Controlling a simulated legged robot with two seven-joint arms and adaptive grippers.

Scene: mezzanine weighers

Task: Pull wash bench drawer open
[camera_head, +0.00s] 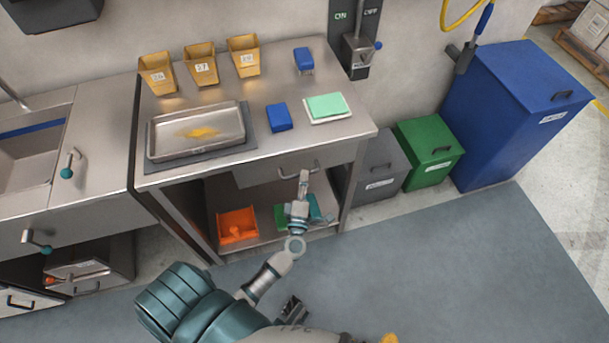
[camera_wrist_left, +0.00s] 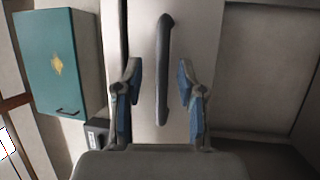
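The bench drawer (camera_head: 265,173) has a grey front under the steel worktop and looks shut. Its bar handle (camera_head: 291,172) is partly hidden behind my left gripper (camera_head: 304,184). In the left wrist view the dark handle (camera_wrist_left: 163,75) runs upright across the pale drawer front (camera_wrist_left: 145,20). My left gripper (camera_wrist_left: 159,70) is open there, with one blue-padded finger on each side of the handle and visible gaps between. The handle lies between the fingers in the picture; I cannot tell how deep they reach.
The worktop holds a steel tray (camera_head: 165,153), several yellow bins (camera_head: 201,66) and blue blocks (camera_head: 279,118). Below are an orange tray (camera_head: 238,226) and a teal box (camera_wrist_left: 60,60). Grey, green (camera_head: 428,152) and blue bins (camera_head: 515,110) stand right. Floor in front is clear.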

